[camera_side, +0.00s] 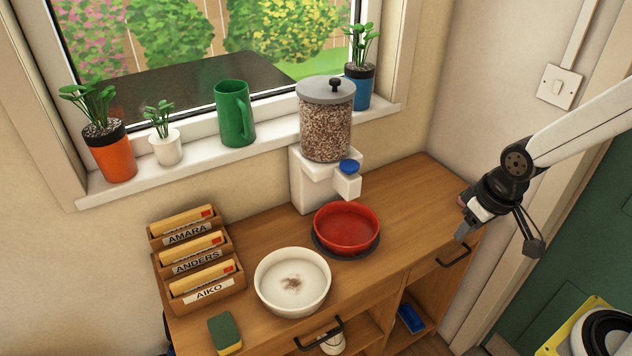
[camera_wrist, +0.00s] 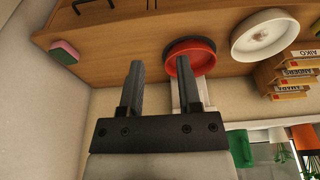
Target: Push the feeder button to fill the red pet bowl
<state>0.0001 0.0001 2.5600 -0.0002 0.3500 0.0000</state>
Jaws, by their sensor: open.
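The feeder (camera_side: 322,180) stands on the counter against the wall, a white base under a clear jar of brown kibble (camera_side: 325,130) with a grey lid. Its blue button (camera_side: 349,166) sits on a small white block at the front. The red pet bowl (camera_side: 346,228) is on a dark round mat below the spout; no kibble shows in it. My gripper (camera_side: 498,241) is open and empty, right of the bowl and feeder and apart from both. In the wrist view, my gripper (camera_wrist: 158,68) has the red bowl (camera_wrist: 203,62) beyond its right finger; the button cannot be made out.
A white bowl (camera_side: 292,282) stands left of the red one. Letter racks (camera_side: 197,262) and a green-yellow sponge (camera_side: 225,333) are farther left. A pink-green block (camera_wrist: 64,52) lies near the counter's right end. Pots and a green mug (camera_side: 234,113) line the sill.

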